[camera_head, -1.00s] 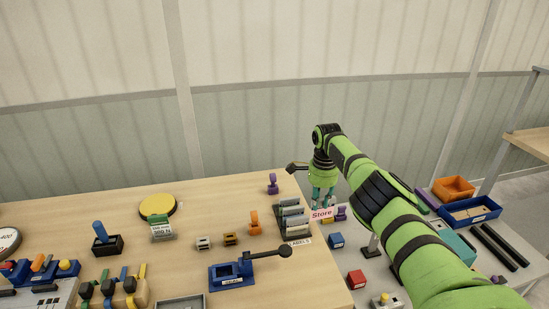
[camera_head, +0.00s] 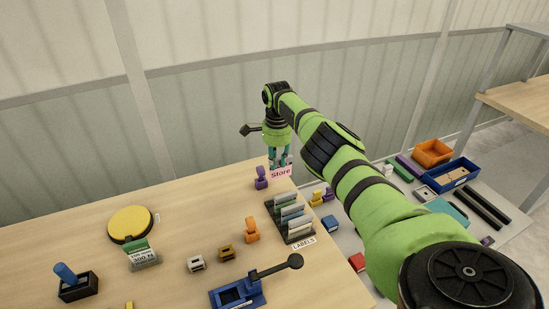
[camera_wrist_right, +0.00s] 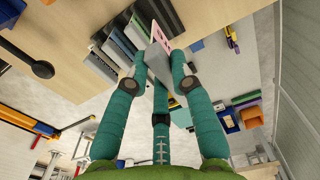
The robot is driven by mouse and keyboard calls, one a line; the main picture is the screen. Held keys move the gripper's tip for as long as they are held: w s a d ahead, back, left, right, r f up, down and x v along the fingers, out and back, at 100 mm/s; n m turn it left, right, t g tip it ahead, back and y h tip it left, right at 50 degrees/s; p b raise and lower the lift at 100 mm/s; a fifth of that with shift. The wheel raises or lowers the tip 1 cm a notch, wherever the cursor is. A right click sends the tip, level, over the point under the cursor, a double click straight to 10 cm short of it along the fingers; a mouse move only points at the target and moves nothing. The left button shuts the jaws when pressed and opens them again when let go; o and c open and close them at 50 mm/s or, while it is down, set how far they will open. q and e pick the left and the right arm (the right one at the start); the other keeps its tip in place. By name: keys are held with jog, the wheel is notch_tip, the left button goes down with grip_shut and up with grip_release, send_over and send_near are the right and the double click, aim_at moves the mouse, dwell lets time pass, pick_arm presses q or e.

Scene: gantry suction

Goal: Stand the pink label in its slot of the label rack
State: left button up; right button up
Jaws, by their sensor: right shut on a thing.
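The pink label (camera_head: 281,172), marked "Store", hangs upright in my right gripper (camera_head: 280,161). In the right wrist view, the fingers (camera_wrist_right: 160,78) are shut on the label's grey foot, and its pink face (camera_wrist_right: 165,32) shows above. The label rack (camera_head: 300,240), dark with several grey and green plates standing in it and a "LABELS" tag in front, sits at the table's right edge. The held label is beyond the rack in the head view, apart from it. The rack's plates (camera_wrist_right: 118,50) lie left of the fingers in the wrist view. My left gripper is out of view.
A purple piece (camera_head: 261,178) stands just left of the held label, and an orange piece (camera_head: 251,230) left of the rack. A black-knobbed lever (camera_head: 294,262) rises in front. A lower grey bench with bins (camera_head: 433,152) lies right of the table.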

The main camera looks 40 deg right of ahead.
aim_at(276, 173)
jog(key=shift+w+a+p, duration=0.1)
jog(key=shift+w+p, duration=0.15)
jog(key=shift+p, duration=0.1)
notch_tip(276, 173, down, 2)
jog(key=shift+f+b, duration=0.2)
jog(key=shift+b, duration=0.9)
notch_tip(276, 173, down, 3)
jog(key=shift+r+b, duration=0.2)
jog(key=shift+b, duration=0.9)
jog(key=shift+f+b, duration=0.45)
jog(key=shift+f, duration=0.05)
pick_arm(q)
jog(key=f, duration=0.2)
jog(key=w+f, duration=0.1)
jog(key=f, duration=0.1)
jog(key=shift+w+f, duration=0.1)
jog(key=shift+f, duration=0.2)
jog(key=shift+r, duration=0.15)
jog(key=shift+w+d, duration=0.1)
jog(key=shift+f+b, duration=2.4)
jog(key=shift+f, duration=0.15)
pick_arm(e)
jog(key=shift+f, duration=2.65)
